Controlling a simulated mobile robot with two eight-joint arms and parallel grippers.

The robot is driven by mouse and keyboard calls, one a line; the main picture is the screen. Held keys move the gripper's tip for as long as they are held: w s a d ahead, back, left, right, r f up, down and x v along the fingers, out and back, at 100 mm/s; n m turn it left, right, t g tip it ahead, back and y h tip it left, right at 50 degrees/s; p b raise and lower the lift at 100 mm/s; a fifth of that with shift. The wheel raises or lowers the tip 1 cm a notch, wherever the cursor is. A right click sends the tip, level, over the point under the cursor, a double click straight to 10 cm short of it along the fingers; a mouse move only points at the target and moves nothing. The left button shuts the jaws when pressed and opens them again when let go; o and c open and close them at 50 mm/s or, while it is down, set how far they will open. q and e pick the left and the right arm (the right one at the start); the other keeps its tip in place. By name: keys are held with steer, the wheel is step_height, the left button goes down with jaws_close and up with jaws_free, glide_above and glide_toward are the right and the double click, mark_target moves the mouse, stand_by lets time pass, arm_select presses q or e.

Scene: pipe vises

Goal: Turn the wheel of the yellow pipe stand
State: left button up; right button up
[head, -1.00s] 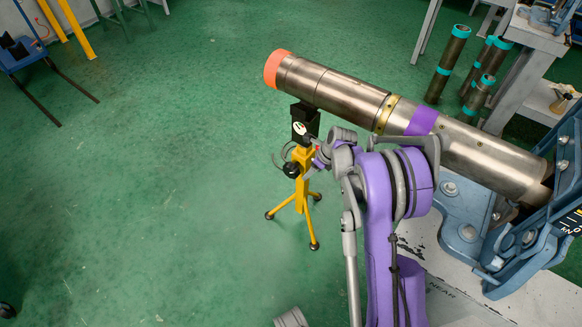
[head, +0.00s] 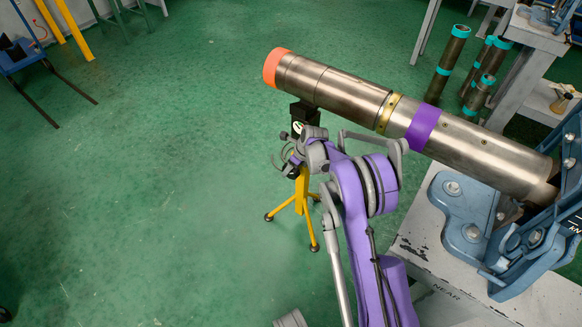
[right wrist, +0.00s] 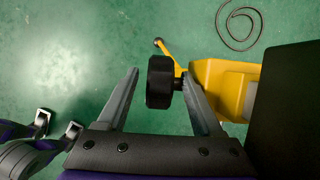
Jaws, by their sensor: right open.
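The yellow pipe stand (head: 303,190) stands on the green floor on splayed legs, with its black head under the orange-capped end of a long metal pipe (head: 335,88). Its black wheel (right wrist: 160,88) is at the side of the yellow body (right wrist: 218,88) in the right wrist view. My right gripper (right wrist: 160,73) is open, with one finger on each side of the wheel. I see a gap on the left; the right finger is close to the wheel's shaft, and contact there is unclear. In the head view my arm hides part of the stand. My left gripper is not in view.
The pipe's other end sits in a blue vise (head: 465,220) on a grey bench (head: 415,235) at right. Several teal-banded pipes (head: 447,65) stand behind. A cable loop (right wrist: 240,28) lies on the floor. Floor left of the stand is clear.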

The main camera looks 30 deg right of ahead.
jaws_close()
steer(key=shift+s, duration=0.1)
steer(key=t, duration=0.1)
steer(key=t+b, duration=0.1)
steer(key=t+y+b, duration=0.1)
steer(key=shift+s+d+f, duration=0.2)
steer(key=shift+s+d, duration=0.05)
steer(key=shift+s, duration=0.05)
steer(key=shift+s+t+y+b, duration=0.15)
steer(key=shift+t+y+b, duration=0.2)
steer(key=shift+t+b, duration=0.45)
steer(key=shift+s+t+y+b, duration=0.15)
steer(key=shift+t+y+b, duration=0.3)
steer(key=shift+t, duration=0.45)
jaws_free()
